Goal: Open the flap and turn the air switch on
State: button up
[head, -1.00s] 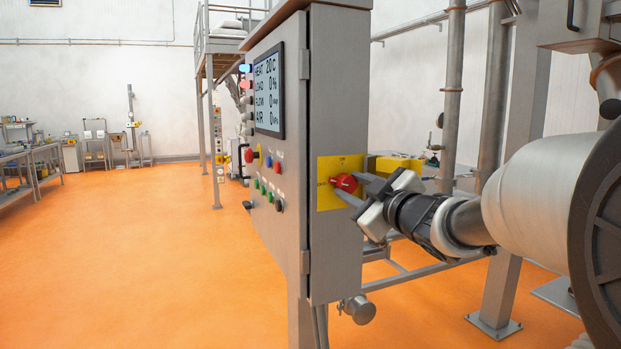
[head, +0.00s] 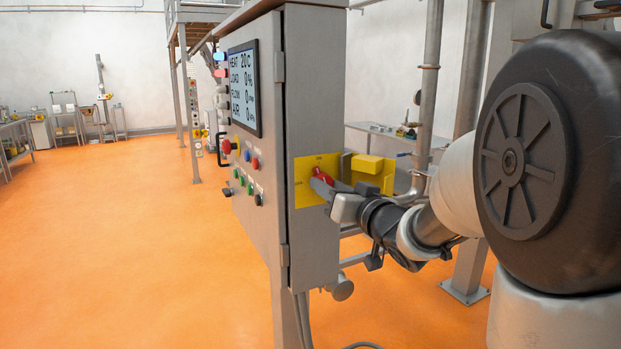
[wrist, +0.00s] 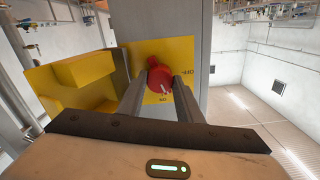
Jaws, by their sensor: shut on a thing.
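The red air switch (head: 321,174) is a rotary knob on a yellow plate (head: 304,190) on the grey cabinet's side. My gripper (head: 324,186) is shut on it. In the wrist view the red switch (wrist: 160,78) sits between my two finger ends (wrist: 159,82), with its lower edge and top showing. The yellow flap (head: 373,175) stands swung open to the right of the plate, clear of the switch. It shows at left in the wrist view (wrist: 75,85). The cabinet's screen (head: 244,90) shows an AIR reading of 0.
The grey cabinet (head: 315,100) carries several buttons and a red emergency stop (head: 227,147) on its front. Pipes and a metal post stand right of the flap, near my arm. The orange floor (head: 130,240) at left is clear.

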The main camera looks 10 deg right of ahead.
jog(key=shift+m+p, duration=1)
jog(key=shift+m, duration=0.8)
jog(key=o, duration=1)
jog(key=shift+o, duration=0.2)
